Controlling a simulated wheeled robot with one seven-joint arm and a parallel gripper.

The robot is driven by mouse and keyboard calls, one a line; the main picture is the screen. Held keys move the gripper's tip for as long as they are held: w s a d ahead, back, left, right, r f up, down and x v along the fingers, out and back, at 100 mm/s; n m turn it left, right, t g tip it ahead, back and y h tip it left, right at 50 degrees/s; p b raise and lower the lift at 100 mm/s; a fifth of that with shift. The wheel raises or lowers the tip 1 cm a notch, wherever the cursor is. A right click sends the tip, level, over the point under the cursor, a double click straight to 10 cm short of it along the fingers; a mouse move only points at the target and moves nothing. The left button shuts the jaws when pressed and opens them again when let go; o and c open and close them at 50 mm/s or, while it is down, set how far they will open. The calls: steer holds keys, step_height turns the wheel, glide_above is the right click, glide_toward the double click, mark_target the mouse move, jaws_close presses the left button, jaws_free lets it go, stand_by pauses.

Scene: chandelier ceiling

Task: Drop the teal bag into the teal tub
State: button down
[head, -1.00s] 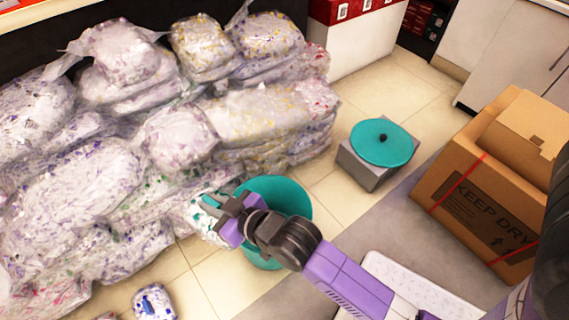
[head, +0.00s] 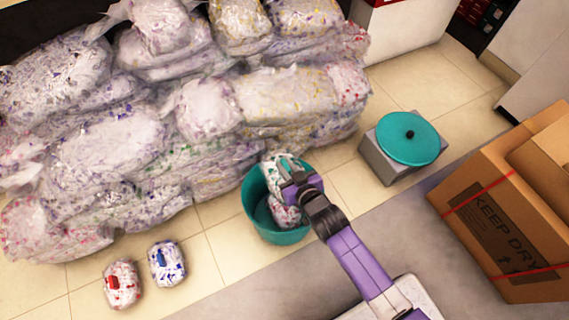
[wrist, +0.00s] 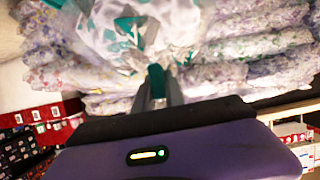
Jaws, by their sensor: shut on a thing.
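My gripper (head: 288,185) is shut on the teal bag (head: 272,174), a white clear-wrapped bundle with teal patches. It holds the bag over the back part of the teal tub's opening. The teal tub (head: 256,222) stands on the tiled floor in front of the bag pile. Another wrapped bag (head: 284,214) shows inside the tub, partly hidden by my gripper. In the wrist view the teal bag (wrist: 110,30) hangs at the fingertips (wrist: 158,85). The tub is not seen there.
A big pile of wrapped bags (head: 100,130) rises behind and left of the tub. A teal lid (head: 407,137) lies on a grey box to the right. A cardboard box (head: 500,205) stands far right. A red-marked bag (head: 121,284) and a blue-marked bag (head: 166,262) lie front left.

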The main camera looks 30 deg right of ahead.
steer(key=shift+w+a+f, duration=0.15)
steer(key=shift+f, duration=0.35)
step_height(320, 180, down, 6)
steer(key=b, duration=0.5)
steer(key=shift+r+b, duration=0.15)
steer(key=shift+b, duration=0.2)
steer(key=c, duration=1.3)
jaws_free()
steer(key=shift+p+v, duration=1.5)
steer(key=shift+v, duration=2.4)
steer(key=shift+r, duration=0.1)
